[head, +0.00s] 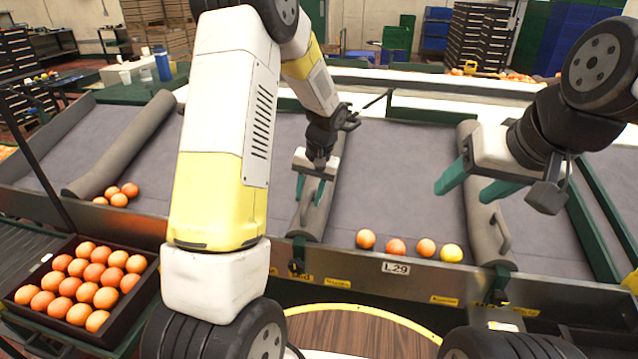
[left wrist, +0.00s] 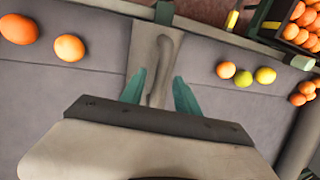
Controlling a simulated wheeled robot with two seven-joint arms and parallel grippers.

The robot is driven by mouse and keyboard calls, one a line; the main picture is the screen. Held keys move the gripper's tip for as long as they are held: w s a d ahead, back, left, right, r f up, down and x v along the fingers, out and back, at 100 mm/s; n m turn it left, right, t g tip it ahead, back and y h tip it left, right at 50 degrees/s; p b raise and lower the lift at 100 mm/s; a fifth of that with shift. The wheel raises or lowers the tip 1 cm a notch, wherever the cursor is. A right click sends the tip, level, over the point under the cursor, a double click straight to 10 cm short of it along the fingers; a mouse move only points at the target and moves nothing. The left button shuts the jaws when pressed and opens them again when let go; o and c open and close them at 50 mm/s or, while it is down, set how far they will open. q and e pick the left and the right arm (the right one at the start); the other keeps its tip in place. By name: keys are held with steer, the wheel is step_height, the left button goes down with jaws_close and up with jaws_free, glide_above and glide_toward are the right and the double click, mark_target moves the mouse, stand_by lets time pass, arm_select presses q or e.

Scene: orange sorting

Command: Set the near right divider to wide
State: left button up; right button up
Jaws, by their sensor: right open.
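The right divider (head: 472,150) is a grey padded bar with a handle (head: 502,230) near its front end. My right gripper (head: 468,187) is open above this divider, its teal fingers apart; I cannot tell whether they touch it. The middle divider (head: 306,218) is a similar grey bar. My left gripper (head: 310,188) is over it, fingers pointing down. In the left wrist view the open fingers (left wrist: 160,92) stand on either side of that divider's handle (left wrist: 162,65), with gaps beside it.
Several oranges and a yellow fruit (head: 451,252) lie at the front edge between the middle and right dividers. More oranges (head: 120,199) rest by the left divider (head: 125,155). A dark crate (head: 140,287) of oranges stands at front left. The lane behind the fruit is clear.

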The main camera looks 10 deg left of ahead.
arm_select(q)
jaws_close()
stand_by(1.4)
